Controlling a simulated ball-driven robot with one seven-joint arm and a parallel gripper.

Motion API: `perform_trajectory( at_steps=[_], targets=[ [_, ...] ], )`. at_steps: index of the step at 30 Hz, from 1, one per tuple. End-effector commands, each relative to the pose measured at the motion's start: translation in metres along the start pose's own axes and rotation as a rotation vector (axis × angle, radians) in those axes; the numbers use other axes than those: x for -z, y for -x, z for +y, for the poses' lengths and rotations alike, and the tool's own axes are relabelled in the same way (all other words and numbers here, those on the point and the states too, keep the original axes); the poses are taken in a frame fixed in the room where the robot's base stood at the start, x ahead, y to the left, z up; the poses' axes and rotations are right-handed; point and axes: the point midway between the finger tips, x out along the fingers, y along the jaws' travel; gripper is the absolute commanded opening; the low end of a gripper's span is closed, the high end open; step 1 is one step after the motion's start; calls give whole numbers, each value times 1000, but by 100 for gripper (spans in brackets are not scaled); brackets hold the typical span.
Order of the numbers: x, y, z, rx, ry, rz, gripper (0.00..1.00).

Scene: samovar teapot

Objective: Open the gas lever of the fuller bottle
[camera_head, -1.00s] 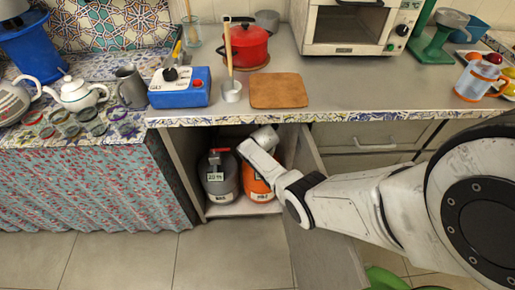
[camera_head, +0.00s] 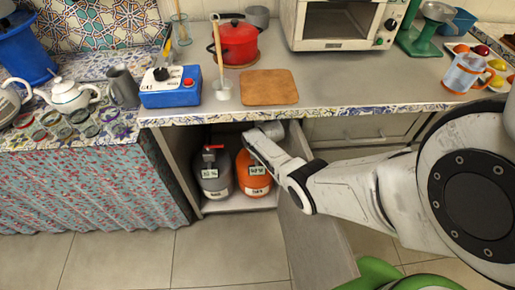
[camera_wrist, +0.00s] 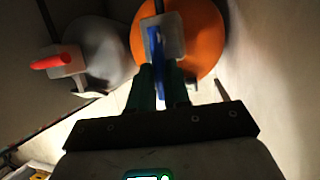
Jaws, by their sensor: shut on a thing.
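An orange gas bottle (camera_head: 253,176) and a grey gas bottle (camera_head: 213,178) stand side by side in the open cabinet under the counter. Both carry small white labels, too small to read surely. The grey bottle has a red lever (camera_wrist: 50,62), seen to the left in the wrist view. The orange bottle (camera_wrist: 200,40) has a pale valve with a blue lever (camera_wrist: 155,48). My gripper (camera_wrist: 160,80) is at this valve, its dark green fingers closed on the blue lever. In the head view my arm hides the fingers and the orange bottle's top.
The cabinet door (camera_head: 315,235) stands open to the right of the bottles, below my arm. The counter edge (camera_head: 230,117) runs above them. A blue gas box (camera_head: 171,87), a board (camera_head: 269,88) and a red pot (camera_head: 238,43) are on the counter. Floor in front is clear.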

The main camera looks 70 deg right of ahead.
Motion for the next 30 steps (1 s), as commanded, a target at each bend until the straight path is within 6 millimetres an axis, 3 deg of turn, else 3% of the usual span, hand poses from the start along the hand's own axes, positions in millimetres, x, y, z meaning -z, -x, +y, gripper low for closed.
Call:
perform_trajectory(
  at_steps=[4,5,13,30],
  targets=[
    [1,0,-1,2,1,2,0],
    [1,0,-1,2,1,2,18],
    [0,0,0,1,0,1,43],
    [1,-1,3,24,-54,-10,43]
  ],
)
